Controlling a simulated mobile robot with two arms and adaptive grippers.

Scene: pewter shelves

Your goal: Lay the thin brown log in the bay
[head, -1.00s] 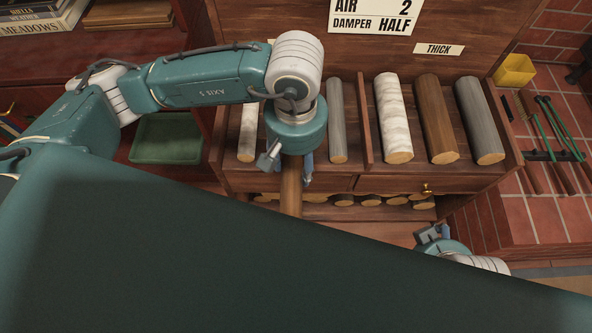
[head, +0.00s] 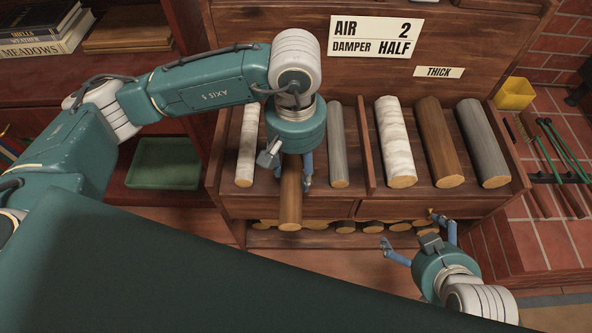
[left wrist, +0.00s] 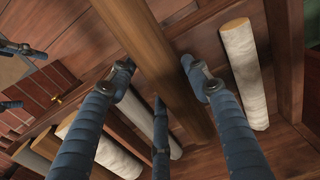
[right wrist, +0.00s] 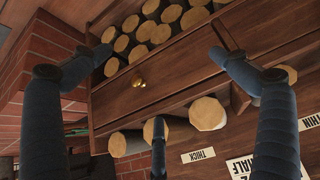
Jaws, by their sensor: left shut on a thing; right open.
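The thin brown log (head: 290,200) is in my left gripper (head: 287,172), its round cut end pointing forward past the shelf's front edge. It is over the bay (head: 264,188) between a thin pale log (head: 247,145) and a thin grey log (head: 338,145). I cannot tell whether it touches the bay floor. In the left wrist view the brown log (left wrist: 167,62) runs between the fingers, beside a pale log (left wrist: 245,75). My right gripper (head: 410,230) is open and empty, low in front of the drawer; its fingers also show in the right wrist view (right wrist: 160,55).
A divider (head: 365,150) separates the thin logs from thick white (head: 394,140), brown (head: 440,140) and grey (head: 483,140) logs. A drawer with a brass knob (right wrist: 138,82) is below, over stacked logs (right wrist: 165,22). A green tray (head: 165,163) is at left.

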